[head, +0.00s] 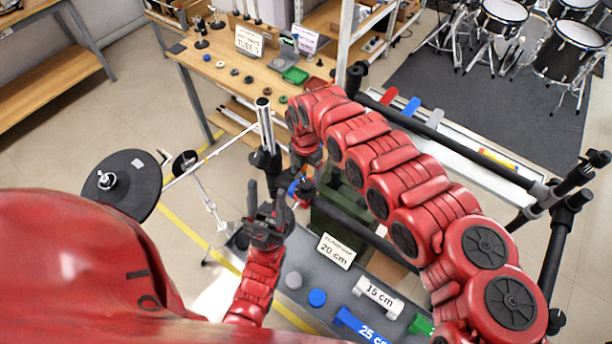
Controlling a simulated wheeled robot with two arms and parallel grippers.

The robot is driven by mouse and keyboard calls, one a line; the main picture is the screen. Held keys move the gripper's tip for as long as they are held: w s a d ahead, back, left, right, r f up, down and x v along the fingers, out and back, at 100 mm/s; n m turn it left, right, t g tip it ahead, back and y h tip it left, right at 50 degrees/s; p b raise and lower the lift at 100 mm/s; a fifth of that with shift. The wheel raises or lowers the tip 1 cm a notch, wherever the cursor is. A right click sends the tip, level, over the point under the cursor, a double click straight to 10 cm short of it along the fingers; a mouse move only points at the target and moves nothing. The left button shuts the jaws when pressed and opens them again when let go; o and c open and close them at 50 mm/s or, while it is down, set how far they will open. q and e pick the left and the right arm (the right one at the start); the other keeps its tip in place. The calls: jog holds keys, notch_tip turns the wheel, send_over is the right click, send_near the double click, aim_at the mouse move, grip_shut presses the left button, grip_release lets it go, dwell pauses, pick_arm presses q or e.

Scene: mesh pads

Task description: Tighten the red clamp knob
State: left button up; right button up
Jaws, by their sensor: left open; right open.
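A small red and blue part (293,187) shows beside the dark clamp and tube joint near the middle of the head view. It is too small and too covered to tell if the red is the clamp knob. My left gripper (266,195) is open, its fingers pointing up, just left of this part, with a visible gap. My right arm arches over from the right, and its gripper (304,184) hangs at the joint, close to the red and blue part. Its fingers are mostly hidden, and contact cannot be told. A steel post (264,125) rises from a black clamp (265,160).
A black rack tube (350,218) runs right from the joint. A cymbal pad (122,184) stands at left. A grey bench (330,290) in front holds "20 cm", "15 cm" and "25 cm" blocks. A wooden workbench (215,68) is behind. Drums (505,18) stand at back right.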

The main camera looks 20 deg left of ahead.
aim_at(306, 184)
notch_tip(306, 184, down, 4)
jog(key=shift+s+a+r, duration=0.1)
jog(key=shift+r, duration=0.15)
jog(key=shift+f, duration=0.55)
grip_shut()
